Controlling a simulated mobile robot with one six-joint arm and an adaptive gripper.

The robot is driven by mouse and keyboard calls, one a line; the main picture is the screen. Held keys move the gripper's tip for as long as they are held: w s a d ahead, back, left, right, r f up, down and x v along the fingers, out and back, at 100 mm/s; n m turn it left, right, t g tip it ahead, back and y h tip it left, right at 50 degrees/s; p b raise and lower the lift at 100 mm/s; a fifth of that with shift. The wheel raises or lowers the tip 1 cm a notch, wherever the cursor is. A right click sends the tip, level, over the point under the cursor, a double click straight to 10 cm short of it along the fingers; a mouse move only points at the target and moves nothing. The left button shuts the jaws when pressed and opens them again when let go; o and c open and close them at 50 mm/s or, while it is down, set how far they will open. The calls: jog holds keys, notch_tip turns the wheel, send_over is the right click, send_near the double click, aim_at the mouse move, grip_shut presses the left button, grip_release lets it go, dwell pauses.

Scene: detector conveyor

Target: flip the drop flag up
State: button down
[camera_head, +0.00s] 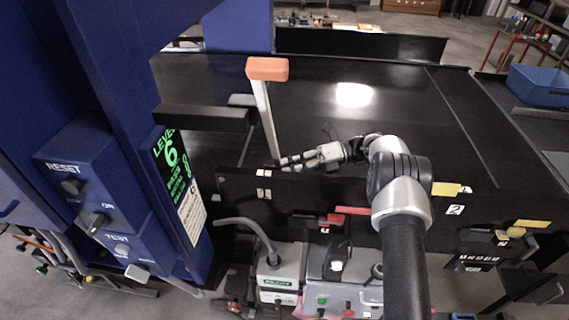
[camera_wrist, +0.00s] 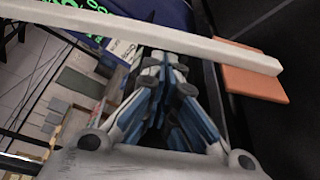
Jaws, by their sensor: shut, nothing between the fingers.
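The drop flag, a white bar (camera_head: 266,118) with an orange block (camera_head: 267,69) at its top end, stands nearly upright and slightly tilted at the conveyor's near edge. In the wrist view the white bar (camera_wrist: 150,36) crosses the top of the picture, with the orange block (camera_wrist: 254,72) at the right. My gripper (camera_head: 284,162) is beside the bar's lower part, on its right. In the wrist view my gripper (camera_wrist: 166,60) has its fingertips together just below the bar with nothing between them. I cannot tell whether they touch the bar.
The dark conveyor belt (camera_head: 400,95) lies behind the flag. A blue column with a green "LEVEL 6" display (camera_head: 172,165) and a RESET box (camera_head: 75,180) stands at the left. A dark horizontal beam (camera_head: 202,118) juts toward the flag. Red (camera_head: 352,210) and yellow (camera_head: 447,189) tabs line the front rail.

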jog(key=shift+a+f, duration=0.15)
jog(key=shift+a, duration=0.6)
